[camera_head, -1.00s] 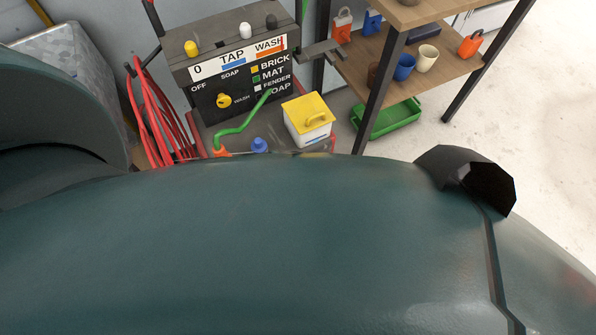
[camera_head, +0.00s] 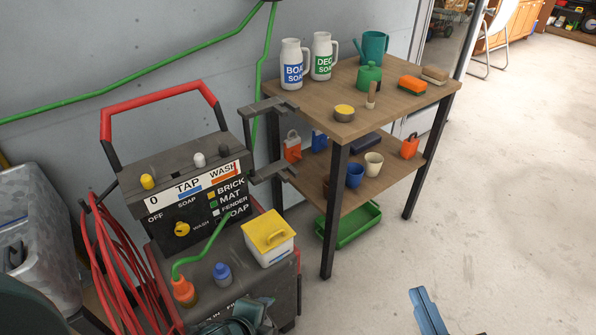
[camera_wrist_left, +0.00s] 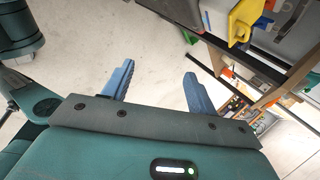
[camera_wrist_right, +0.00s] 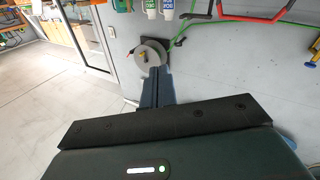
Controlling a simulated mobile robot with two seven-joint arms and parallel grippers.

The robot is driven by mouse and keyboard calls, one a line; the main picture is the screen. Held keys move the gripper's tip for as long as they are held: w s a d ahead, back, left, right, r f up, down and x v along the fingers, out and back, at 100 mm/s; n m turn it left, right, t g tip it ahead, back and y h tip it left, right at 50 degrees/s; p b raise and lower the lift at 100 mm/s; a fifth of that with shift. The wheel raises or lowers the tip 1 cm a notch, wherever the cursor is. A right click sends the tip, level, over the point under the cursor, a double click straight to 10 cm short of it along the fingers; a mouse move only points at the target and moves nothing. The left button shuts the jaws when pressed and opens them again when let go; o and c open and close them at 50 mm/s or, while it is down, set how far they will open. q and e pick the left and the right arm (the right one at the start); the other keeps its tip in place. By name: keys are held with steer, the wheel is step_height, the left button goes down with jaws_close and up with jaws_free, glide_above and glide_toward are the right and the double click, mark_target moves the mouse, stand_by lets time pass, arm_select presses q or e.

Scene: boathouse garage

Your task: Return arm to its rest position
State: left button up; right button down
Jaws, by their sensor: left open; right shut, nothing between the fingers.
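My right gripper (camera_head: 428,312) shows at the lower edge of the head view as a blue finger piece over the bare floor. In the right wrist view its blue fingers (camera_wrist_right: 158,88) are together with nothing between them. They point toward a grey wall with a round grey reel (camera_wrist_right: 152,52). My left gripper shows in the left wrist view (camera_wrist_left: 158,72), with its two blue fingers wide apart and empty above the pale floor. In the head view a dark teal part at the bottom is cut off, and I cannot tell which part it is.
A washing machine (camera_head: 190,190) with red hoses stands left of centre, with a yellow-lidded box (camera_head: 268,238) on it. A two-level wooden table (camera_head: 395,100) holds soap jugs, a watering can and cups. A green tray (camera_head: 352,226) lies below. Open floor (camera_head: 500,200) is at the right.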

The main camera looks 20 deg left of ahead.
arm_select(q)
steer(key=shift+r, duration=0.1)
step_height(320, 180, up, 8)
steer(key=s+d+n+t+h+p, duration=0.1)
steer(key=n+t+h+p, duration=0.1)
steer(key=n+p, duration=0.6)
steer(key=n+t, duration=0.1)
steer(key=n, duration=0.6)
steer(key=shift+s+r, duration=0.25)
steer(key=shift+s, duration=0.15)
steer(key=shift+c, duration=0.2)
arm_select(e)
steer(key=s+d+f+m+g+h, duration=0.1)
steer(key=d+f+m+g+h, duration=0.1)
steer(key=f, duration=0.4)
steer(key=s+d+f+m+g+h, duration=0.1)
steer(key=d+f+m+g+h, duration=0.1)
steer(key=f+g, duration=0.2)
steer(key=shift+f, duration=0.95)
